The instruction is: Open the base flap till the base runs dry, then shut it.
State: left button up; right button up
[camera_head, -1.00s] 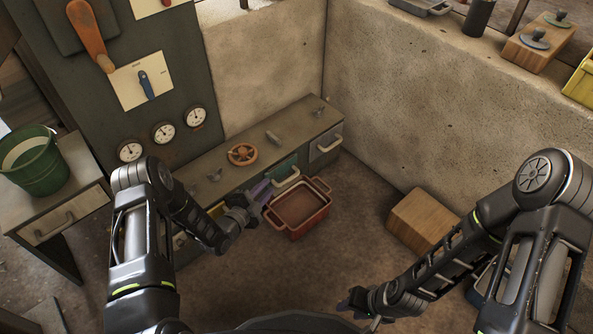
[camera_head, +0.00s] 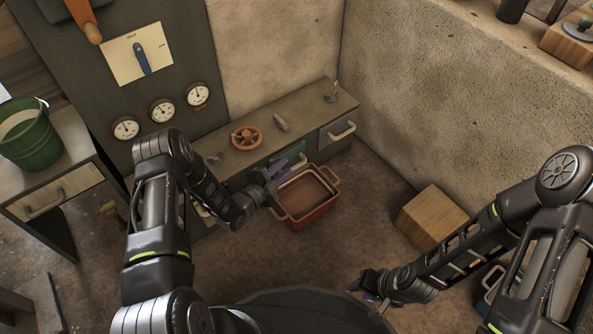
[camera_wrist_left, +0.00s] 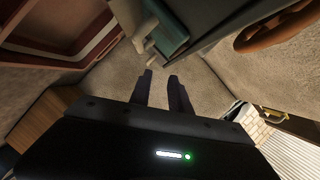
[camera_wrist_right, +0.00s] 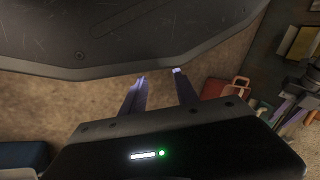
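The teal base flap (camera_head: 289,153) is on the front of the long grey base (camera_head: 318,102), with a pale handle (camera_head: 299,161). It looks closed, though my left gripper partly hides its surroundings. The flap also shows in the left wrist view (camera_wrist_left: 168,25). A red tray (camera_head: 329,205) stands on the floor below and in front of it; no flow into it is visible. My left gripper (camera_head: 273,175) is just left of the flap, apart from the handle, its fingers open and empty (camera_wrist_left: 161,78). My right gripper (camera_head: 365,284) is open and empty, low near my body.
An orange handwheel (camera_head: 246,137) and small levers sit on the base top. A grey drawer front (camera_head: 338,132) with a handle is right of the flap. A wooden block (camera_head: 431,218) stands on the floor by the wall. A green bucket (camera_head: 30,140) is far left.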

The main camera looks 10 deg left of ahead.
pick_arm(q)
jog(key=b, duration=0.5)
send_near(296, 165)
jog(key=w+f, duration=0.1)
jog(key=w, duration=0.1)
jog(key=shift+d+f, duration=0.15)
jog(key=shift+d, duration=0.3)
jog(key=shift+p, duration=0.3)
jog(key=b+x, duration=0.3)
jog(key=x, duration=0.4)
jog(key=shift+s+f, duration=0.1)
jog(key=shift+f, duration=0.05)
jog(key=shift+w+d+b, duration=0.15)
jog(key=shift+w+b, duration=0.15)
jog(key=shift+w, duration=0.2)
grip_shut()
